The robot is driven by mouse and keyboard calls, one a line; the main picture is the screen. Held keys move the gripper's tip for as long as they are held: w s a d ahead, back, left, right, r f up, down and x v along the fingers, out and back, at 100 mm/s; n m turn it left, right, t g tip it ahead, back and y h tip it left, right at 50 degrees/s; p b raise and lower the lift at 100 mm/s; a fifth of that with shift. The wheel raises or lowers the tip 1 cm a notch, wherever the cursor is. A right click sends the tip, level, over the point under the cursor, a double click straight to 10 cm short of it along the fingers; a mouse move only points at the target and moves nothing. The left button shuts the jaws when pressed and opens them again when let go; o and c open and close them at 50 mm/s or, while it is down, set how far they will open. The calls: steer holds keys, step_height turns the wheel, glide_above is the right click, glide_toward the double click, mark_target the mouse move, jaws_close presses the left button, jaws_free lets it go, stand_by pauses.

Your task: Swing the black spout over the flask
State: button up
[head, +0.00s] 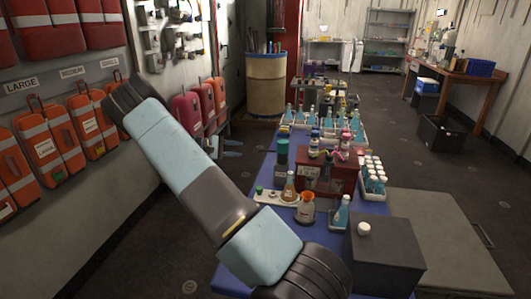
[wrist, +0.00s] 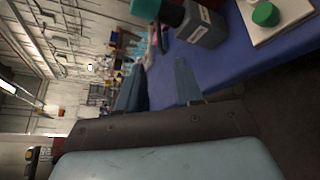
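Conical flasks stand at the near left of the blue table in the head view: one with amber liquid (head: 289,190) on a white tray, and one with an orange top (head: 306,210) beside it. I cannot tell which is the task's flask. I cannot make out a black spout. My gripper (head: 232,148) is left of the table, beyond my arm, with its fingers pointing right and apart. In the wrist view my gripper (wrist: 160,85) shows two blue fingers with a gap and nothing between them. A dark bottle with a teal cap (head: 282,157) stands right of the gripper.
A red-brown box (head: 335,175), white-capped bottles (head: 373,177) and racks of bottles crowd the blue table (head: 258,178). A dark grey box (head: 384,257) is at the near right. Orange cases (head: 60,140) line the left wall. A barrel (head: 266,87) stands behind. The floor left of the table is clear.

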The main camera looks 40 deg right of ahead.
steer(key=x, duration=1.3)
steer(key=shift+s+d, duration=0.1)
steer(key=shift+d, duration=0.1)
steer(key=shift+c, duration=0.5)
jaws_close()
